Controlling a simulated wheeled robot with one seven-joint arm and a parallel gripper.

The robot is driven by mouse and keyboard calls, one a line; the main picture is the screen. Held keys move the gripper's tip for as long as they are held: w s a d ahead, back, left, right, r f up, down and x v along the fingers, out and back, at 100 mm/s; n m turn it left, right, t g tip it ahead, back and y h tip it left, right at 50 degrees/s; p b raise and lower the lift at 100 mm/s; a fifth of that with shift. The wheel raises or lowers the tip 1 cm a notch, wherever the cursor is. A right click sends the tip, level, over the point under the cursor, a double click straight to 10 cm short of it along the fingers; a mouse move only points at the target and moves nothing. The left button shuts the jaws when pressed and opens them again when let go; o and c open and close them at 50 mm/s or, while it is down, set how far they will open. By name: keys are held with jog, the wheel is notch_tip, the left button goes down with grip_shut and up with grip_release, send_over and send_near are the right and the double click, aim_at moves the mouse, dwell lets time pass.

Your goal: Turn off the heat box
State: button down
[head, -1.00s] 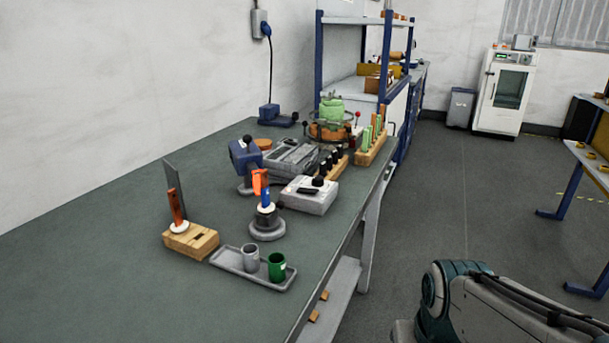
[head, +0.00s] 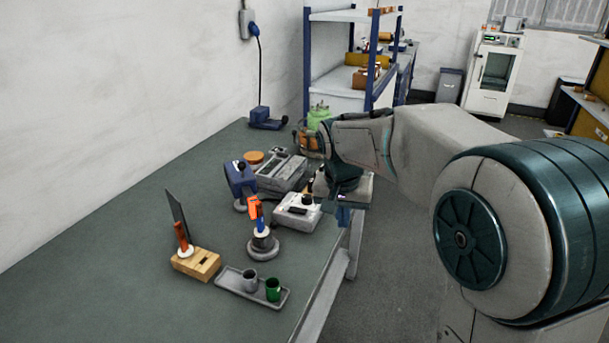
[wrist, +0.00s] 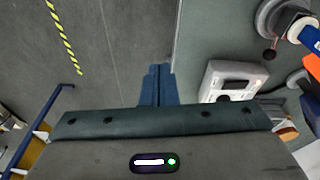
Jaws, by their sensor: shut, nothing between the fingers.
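A small pale box (head: 298,211) with a black knob and a dark slot on top sits near the right edge of the green bench; I take it for the heat box. It also shows in the wrist view (wrist: 217,72), right of my fingers. My gripper (head: 343,215) hangs just right of the box, near the bench edge. In the wrist view my gripper (wrist: 158,72) has its blue fingers shut together, with nothing between them. They are apart from the box. I cannot read the switch setting.
A stand with orange and blue handles (head: 263,245) is left of the box. A grey tray (head: 238,289) with two cups and a wooden block (head: 192,265) are nearer. A grey device (head: 282,174) stands behind. A white cabinet (head: 490,75) stands far back.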

notch_tip(320, 180, up, 8)
jog(key=m+p, duration=0.2)
jog(key=p, duration=0.5)
send_over(305, 212)
jog(key=s+a, duration=0.2)
jog(key=s, duration=0.2)
jog(key=shift+w+a+f+t+h, duration=0.15)
jog(key=shift+w+a+t+h, duration=0.15)
jog(key=shift+w+t, duration=0.15)
jog(key=shift+f, duration=0.1)
jog(key=x, duration=0.4)
jog(key=p+x, duration=0.1)
jog(key=x, duration=0.3)
jog(key=s+x, duration=0.1)
jog(key=x, duration=0.3)
jog(key=shift+w+d+f+p, duration=0.1)
jog(key=shift+f+p, duration=0.25)
jog(key=shift+p, duration=0.05)
jog(key=shift+f, duration=0.55)
